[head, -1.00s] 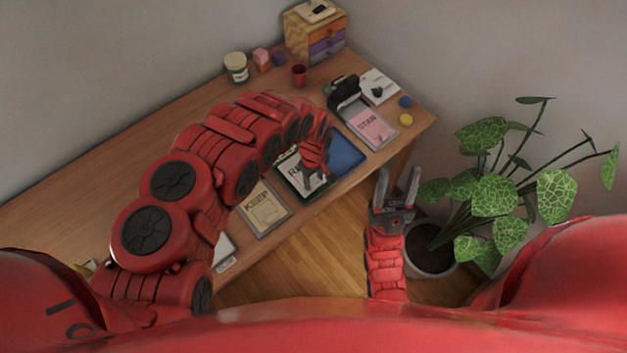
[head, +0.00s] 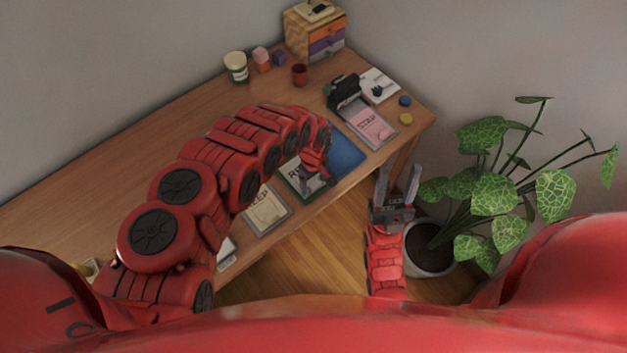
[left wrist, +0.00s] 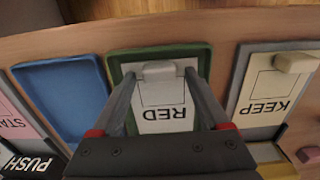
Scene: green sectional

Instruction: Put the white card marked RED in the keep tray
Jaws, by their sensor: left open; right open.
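The white card marked RED (left wrist: 163,107) lies in a green-rimmed tray (left wrist: 205,54), with a pale raised grip (left wrist: 159,70) near one edge. In the head view the card (head: 291,171) is partly hidden by my left arm. My left gripper (left wrist: 160,75) is open, its fingers either side of the pale grip; I cannot tell whether they touch anything. The keep tray (left wrist: 240,73) is grey and holds a cream card marked KEEP (left wrist: 267,103) with its own pale grip; it also shows in the head view (head: 287,213). My right gripper (head: 397,183) is open and empty, off the desk's front edge.
An empty blue tray (left wrist: 62,95) is beside the green one. Beyond it are a pink card (head: 370,126) in a tray and a black device (head: 344,90). A cup (head: 299,75), jar (head: 236,67) and drawer box (head: 315,35) stand behind. A plant (head: 495,195) is right.

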